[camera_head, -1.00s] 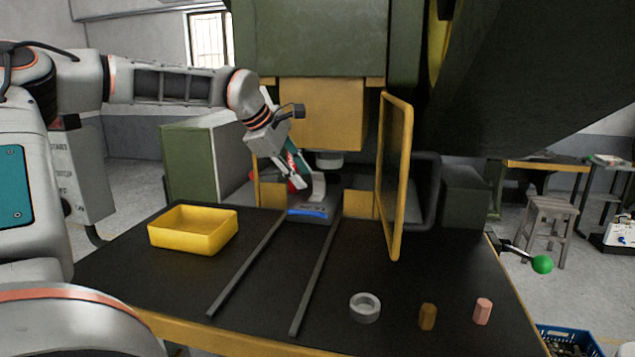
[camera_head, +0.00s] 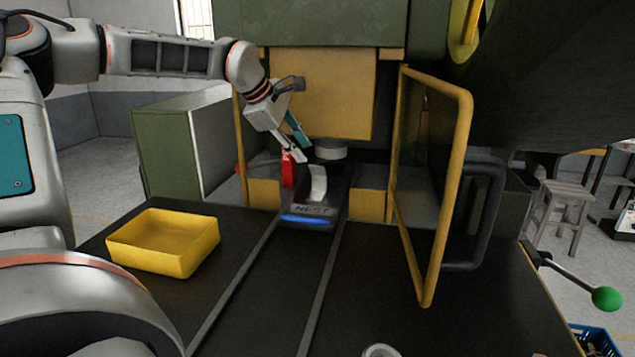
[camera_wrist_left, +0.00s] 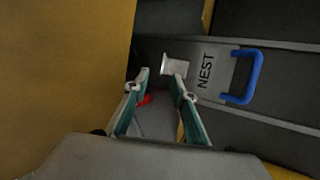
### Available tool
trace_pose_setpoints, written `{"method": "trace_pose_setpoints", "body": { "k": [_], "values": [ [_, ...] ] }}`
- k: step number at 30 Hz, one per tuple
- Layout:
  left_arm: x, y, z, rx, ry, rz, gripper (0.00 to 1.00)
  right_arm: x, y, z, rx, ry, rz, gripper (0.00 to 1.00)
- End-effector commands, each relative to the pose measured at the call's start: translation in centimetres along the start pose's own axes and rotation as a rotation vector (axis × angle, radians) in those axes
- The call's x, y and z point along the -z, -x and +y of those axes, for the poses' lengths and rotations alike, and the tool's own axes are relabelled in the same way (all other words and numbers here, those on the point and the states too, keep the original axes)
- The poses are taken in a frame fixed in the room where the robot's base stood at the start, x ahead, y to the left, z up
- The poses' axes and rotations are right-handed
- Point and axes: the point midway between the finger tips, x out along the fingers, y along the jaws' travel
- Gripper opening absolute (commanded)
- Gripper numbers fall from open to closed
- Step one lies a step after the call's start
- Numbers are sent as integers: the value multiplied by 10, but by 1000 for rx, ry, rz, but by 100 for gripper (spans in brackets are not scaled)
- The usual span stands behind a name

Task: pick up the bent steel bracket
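The bent steel bracket (camera_head: 318,183) is a pale grey curved piece standing at the back of the dark nest (camera_head: 312,209) under the press. It also shows in the left wrist view (camera_wrist_left: 175,66), just beyond the fingertips and nearer the right-hand finger. My left gripper (camera_head: 299,153) is above and slightly left of the bracket in the head view. In the left wrist view my left gripper (camera_wrist_left: 162,77) has its two teal fingers apart, with nothing held between them. My right gripper is not in view.
A red part (camera_head: 288,169) stands close to the left gripper. A yellow frame guard (camera_head: 437,200) stands right of the nest. A yellow bin (camera_head: 165,242) sits on the table at left. The press ram (camera_head: 330,150) hangs above.

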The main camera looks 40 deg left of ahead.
Motion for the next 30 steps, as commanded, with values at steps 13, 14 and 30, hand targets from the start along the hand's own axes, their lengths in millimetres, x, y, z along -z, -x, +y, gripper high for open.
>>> {"method": "trace_pose_setpoints", "body": {
  "k": [13,14,30],
  "values": [
    [-4,-47,-2,3,-1,1,26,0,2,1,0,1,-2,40],
    [-4,-51,-3,4,-1,2,26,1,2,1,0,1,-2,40],
    [-4,-71,-2,0,1,1,13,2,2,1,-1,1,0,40]
  ]
}}
